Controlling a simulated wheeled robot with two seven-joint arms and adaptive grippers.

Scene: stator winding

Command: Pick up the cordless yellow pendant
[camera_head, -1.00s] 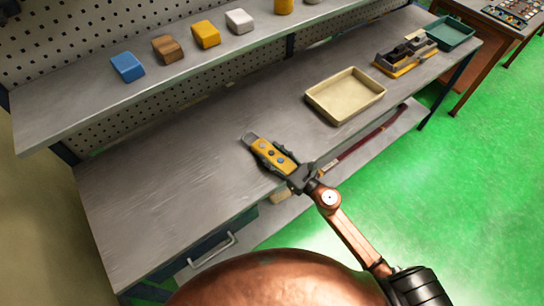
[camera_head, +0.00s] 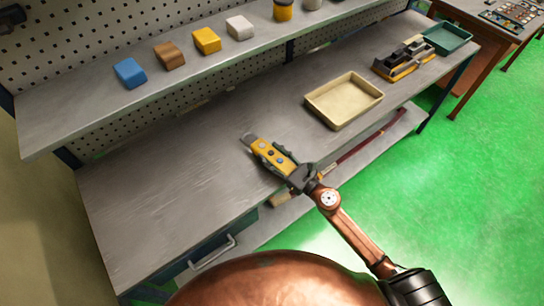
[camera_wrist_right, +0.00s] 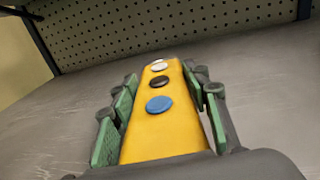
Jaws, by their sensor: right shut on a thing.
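The yellow pendant (camera_head: 273,153) has a grey end and a row of round buttons. It is over the front part of the grey workbench, and no cord shows on it. My right gripper (camera_head: 271,157) has its fingers along both long sides of the pendant and is shut on it. In the right wrist view the pendant (camera_wrist_right: 162,125) lies between the green finger pads, with blue, black and white buttons facing up. I cannot tell whether the pendant touches the bench top or is just above it. My left gripper is not in view.
A cream tray (camera_head: 344,116) sits on the workbench (camera_head: 150,200) to the right. A dark and yellow fixture (camera_head: 404,62) and a teal bin (camera_head: 448,38) stand farther right. Blue (camera_head: 129,72), brown, yellow and white blocks sit on the shelf above. The left bench top is clear.

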